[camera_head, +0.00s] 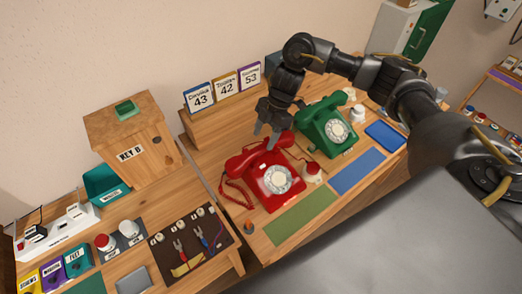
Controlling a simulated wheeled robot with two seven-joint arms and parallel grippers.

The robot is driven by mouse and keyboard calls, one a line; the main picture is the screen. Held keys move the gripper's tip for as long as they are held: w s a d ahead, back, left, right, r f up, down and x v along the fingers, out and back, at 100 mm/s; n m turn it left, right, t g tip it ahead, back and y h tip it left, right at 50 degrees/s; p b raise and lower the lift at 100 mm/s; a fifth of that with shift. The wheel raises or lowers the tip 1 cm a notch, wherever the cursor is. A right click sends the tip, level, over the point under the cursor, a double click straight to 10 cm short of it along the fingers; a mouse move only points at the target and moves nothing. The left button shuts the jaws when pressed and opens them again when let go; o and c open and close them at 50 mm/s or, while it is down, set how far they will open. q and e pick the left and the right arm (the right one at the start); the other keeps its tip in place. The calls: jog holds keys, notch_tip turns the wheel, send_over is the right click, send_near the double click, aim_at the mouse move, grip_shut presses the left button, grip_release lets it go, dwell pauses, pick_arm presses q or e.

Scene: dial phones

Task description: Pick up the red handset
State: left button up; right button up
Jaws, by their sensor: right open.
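The red phone (278,181) stands on the wooden desk with its pale dial facing forward. Its red handset (247,158) lies across the top of the phone, and a coiled red cord hangs at its left. My right gripper (267,136) reaches in from the right and points down, with its open fingers at the right part of the handset. The fingers cover some of the handset, and I cannot tell whether they touch it. A green phone (328,126) with its own handset stands to the right. My left gripper is not in view.
Numbered cards (226,89) stand on a wooden ledge behind the phones. A red-topped object (312,172) is close to the red phone's right side. Green (301,216) and blue (357,171) mats lie in front. A wooden box (134,140) and a tool board (190,243) are at left.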

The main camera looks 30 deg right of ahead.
aim_at(262, 147)
jog(key=shift+s+f, duration=0.15)
jog(key=p+x, duration=0.1)
jog(key=x, duration=0.3)
jog(key=shift+f+p, duration=0.2)
jog(key=shift+p, duration=0.1)
jog(key=shift+f, duration=0.3)
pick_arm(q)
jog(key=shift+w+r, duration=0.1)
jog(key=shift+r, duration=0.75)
pick_arm(e)
jog(key=shift+c, duration=0.4)
